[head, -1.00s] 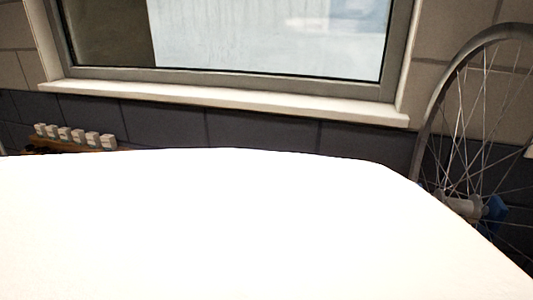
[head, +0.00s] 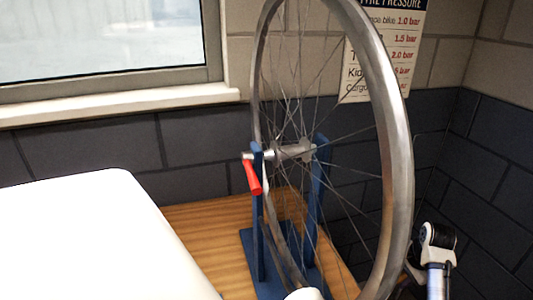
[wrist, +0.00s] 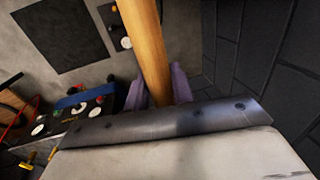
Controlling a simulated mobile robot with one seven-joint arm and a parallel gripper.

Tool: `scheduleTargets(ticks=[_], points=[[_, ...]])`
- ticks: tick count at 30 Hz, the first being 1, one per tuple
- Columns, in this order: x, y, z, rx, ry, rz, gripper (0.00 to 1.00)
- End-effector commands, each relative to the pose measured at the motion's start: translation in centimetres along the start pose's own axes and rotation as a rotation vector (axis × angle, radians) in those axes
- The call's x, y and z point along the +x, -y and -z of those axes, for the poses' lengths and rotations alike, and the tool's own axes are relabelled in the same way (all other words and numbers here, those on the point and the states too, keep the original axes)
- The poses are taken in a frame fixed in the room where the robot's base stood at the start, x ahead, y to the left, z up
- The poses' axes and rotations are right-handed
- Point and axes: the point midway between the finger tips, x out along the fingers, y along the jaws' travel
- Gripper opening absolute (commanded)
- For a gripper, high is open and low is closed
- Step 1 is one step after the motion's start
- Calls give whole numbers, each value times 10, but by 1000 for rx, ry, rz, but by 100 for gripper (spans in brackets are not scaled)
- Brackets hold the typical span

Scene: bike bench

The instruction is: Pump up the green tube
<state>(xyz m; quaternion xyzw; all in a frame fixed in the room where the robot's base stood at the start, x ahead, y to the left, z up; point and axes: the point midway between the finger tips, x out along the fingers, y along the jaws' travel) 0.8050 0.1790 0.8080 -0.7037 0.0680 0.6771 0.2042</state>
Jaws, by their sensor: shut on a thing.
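In the wrist view my gripper (wrist: 157,82) shows as two purple-grey fingers, one on each side of a wooden bar (wrist: 148,40). The gripper is shut on this bar, which runs up to the top edge of the picture. Its far end is out of view. No green tube can be made out in either current view, and no pump can be clearly identified.
A spoked wheel rim (head: 395,150) stands upright in a blue stand (head: 257,225) with a red lever (head: 251,177), on a wooden bench (head: 205,232). A tyre pressure chart (head: 402,45) hangs behind. The wrist view shows a dark mat (wrist: 65,35) and a black panel with knobs (wrist: 78,122).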

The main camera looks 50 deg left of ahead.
Motion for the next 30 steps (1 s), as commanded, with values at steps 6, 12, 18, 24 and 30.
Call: scheduleTargets(ticks=[6,12,18,24,30], points=[[38,-8,0,3,1,0,0],[70,-14,0,1,0,-1,0],[101,-21,0,2,0,-1,0],[133,-26,0,2,0,0,0],[130,-26,1,1,-3,1,0]])
